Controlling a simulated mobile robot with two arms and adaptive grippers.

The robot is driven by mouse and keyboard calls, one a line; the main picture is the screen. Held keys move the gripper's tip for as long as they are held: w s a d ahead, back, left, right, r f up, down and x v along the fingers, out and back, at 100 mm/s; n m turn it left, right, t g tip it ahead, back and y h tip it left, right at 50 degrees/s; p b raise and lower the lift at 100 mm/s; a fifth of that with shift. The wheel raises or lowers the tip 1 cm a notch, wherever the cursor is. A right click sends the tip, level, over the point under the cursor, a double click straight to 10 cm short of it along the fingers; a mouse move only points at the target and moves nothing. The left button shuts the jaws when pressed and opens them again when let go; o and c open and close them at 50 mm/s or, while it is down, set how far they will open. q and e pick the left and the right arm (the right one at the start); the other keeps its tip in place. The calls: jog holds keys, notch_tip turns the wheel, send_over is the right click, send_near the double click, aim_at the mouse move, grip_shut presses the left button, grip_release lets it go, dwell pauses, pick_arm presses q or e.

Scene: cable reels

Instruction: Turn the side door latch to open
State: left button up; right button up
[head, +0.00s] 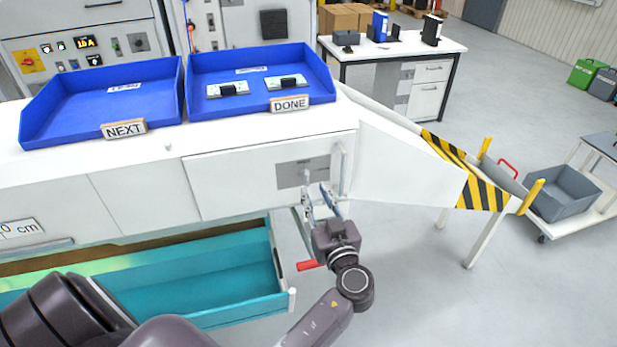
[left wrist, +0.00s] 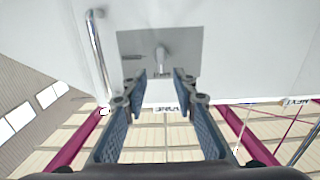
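The side door latch is a small grey lever (left wrist: 161,60) on a grey metal plate (head: 292,174) set in the white door panel (head: 240,178). It also shows on the plate in the head view (head: 306,174). My left gripper (head: 320,196) is just in front of and below the plate. In the left wrist view its two blue-padded fingers (left wrist: 159,82) stand apart, empty between the tips, with the latch ahead between them; contact is not visible. A vertical bar handle (head: 343,170) is beside the plate. The door looks closed. My right gripper is not in view.
An open teal drawer (head: 190,283) is below the door, left of my left arm. Blue trays (head: 110,96) (head: 262,75) stand on the top, behind NEXT and DONE labels. A yellow-black striped chute (head: 466,172) slopes right. Floor to the right is clear near the arm.

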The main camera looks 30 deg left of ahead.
aim_at(308, 178)
pick_arm(q)
jog(key=p+x, duration=0.2)
jog(key=x, duration=0.4)
jog(key=shift+a, duration=0.15)
jog(key=shift+c, duration=0.3)
grip_shut()
